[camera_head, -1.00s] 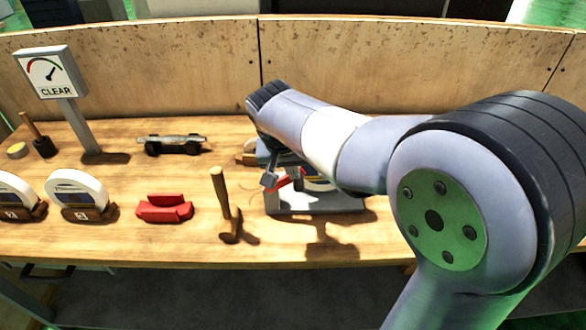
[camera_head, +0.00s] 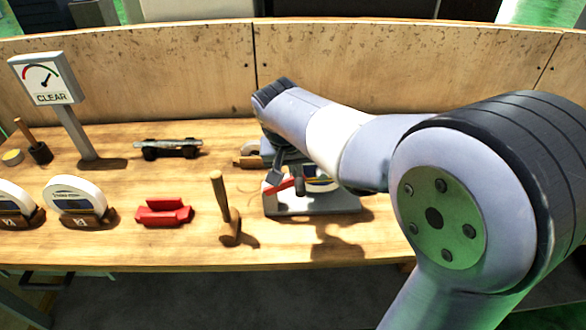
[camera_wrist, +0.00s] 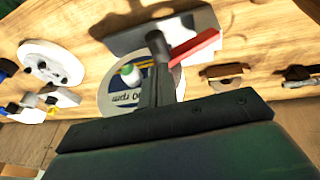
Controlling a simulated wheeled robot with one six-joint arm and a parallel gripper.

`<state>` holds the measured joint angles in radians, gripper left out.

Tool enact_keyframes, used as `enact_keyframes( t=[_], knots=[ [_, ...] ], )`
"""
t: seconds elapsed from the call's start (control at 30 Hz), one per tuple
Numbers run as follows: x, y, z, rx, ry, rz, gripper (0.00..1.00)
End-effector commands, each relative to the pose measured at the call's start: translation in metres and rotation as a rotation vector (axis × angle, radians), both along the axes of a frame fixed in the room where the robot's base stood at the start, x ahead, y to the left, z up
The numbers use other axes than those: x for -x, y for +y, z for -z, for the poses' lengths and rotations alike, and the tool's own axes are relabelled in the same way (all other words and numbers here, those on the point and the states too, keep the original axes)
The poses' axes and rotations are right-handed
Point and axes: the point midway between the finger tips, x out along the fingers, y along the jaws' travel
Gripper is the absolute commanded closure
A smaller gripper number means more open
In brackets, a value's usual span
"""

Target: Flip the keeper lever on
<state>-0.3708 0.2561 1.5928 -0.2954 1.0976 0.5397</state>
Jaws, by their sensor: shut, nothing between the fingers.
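The red keeper lever (camera_head: 281,187) sits at the grey block fixture (camera_head: 318,204) on the bench. It slopes down to the left in the head view, with a dark round knob near its right end. In the wrist view the red lever (camera_wrist: 196,48) lies just beyond and right of the dark fingers. My gripper (camera_head: 277,179) is shut and empty, low at the lever's left part. In the wrist view my gripper (camera_wrist: 158,82) overlaps the lever's inner end; contact is unclear.
A wooden-handled hammer (camera_head: 224,205) stands close left of the fixture. A red block (camera_head: 164,212), white wheels in brown stands (camera_head: 75,197), a dark tool (camera_head: 168,147) and a "CLEAR" gauge sign (camera_head: 46,78) are farther left. A wooden backboard (camera_head: 150,75) closes the rear.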

Motion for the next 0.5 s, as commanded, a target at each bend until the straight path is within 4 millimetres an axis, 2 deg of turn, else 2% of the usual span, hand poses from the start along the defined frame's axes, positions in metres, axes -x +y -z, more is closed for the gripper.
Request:
enact_keyframes(
  t=[0.03,0.13,0.3,0.5],
  knots=[
    [-0.001,-0.002,-0.015,0.0,0.0,0.001,1.0],
    [0.001,-0.002,-0.03,-0.002,-0.007,-0.002,1.0],
    [0.014,-0.001,-0.068,-0.002,-0.006,-0.002,1.0],
    [0.023,0.0,-0.098,-0.002,-0.004,-0.001,1.0]
  ],
)
